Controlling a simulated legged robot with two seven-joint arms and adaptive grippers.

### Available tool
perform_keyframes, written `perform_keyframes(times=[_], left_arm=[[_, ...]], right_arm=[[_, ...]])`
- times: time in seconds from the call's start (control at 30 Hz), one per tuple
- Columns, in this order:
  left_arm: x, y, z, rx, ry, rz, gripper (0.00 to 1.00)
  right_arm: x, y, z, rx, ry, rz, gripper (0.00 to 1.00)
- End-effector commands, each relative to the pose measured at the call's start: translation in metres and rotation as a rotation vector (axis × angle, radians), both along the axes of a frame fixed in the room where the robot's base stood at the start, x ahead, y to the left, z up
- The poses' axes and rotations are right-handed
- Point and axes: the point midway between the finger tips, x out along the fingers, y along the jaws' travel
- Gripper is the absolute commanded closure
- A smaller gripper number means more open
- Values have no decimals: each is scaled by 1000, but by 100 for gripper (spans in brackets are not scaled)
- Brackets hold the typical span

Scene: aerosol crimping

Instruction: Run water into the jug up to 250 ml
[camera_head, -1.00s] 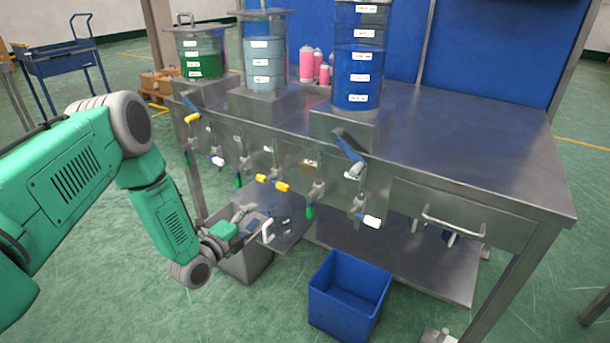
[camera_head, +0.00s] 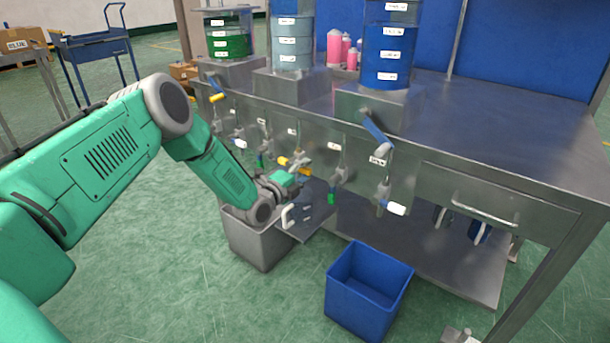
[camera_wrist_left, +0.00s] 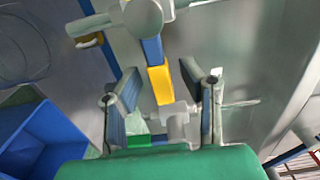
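My left gripper (camera_head: 302,172) is up by the row of taps on the bench front. In the left wrist view the two finger pads of the gripper (camera_wrist_left: 163,105) stand apart. A tap's yellow lever (camera_wrist_left: 160,84) lies in the gap between them, with space on both sides. In the head view a yellow-handled tap (camera_head: 291,162) is just beside the fingertips. A clear vessel with a white handle (camera_head: 287,216), apparently the jug, is below the gripper; it is small and its marks and contents cannot be read. My right gripper is out of view.
Green (camera_head: 228,45), pale (camera_head: 291,48) and blue (camera_head: 388,58) liquid tanks stand on the steel bench (camera_head: 500,130). More taps, one with a white handle (camera_head: 396,209), line its front. A grey bin (camera_head: 262,240) and a blue bin (camera_head: 368,292) stand on the floor.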

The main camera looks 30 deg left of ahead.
Motion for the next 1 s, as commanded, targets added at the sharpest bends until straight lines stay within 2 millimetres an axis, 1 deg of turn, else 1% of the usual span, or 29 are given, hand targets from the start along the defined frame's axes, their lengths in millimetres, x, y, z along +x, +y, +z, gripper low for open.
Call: perform_keyframes(times=[0.27,0.3,0.37,0.63,0.73,0.9,1.0], left_arm=[[1,1,0,-2,1,0,65],[1,1,-1,-2,1,0,79],[1,1,-1,-2,0,0,100],[1,1,-2,1,3,0,100],[1,-1,-4,34,4,-3,100],[1,-1,-13,191,-5,-6,100],[0,1,-20,293,-13,-6,100]], right_arm=[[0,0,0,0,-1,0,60],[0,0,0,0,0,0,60],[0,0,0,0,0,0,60],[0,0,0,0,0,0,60],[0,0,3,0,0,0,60],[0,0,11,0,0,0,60],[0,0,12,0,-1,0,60]])
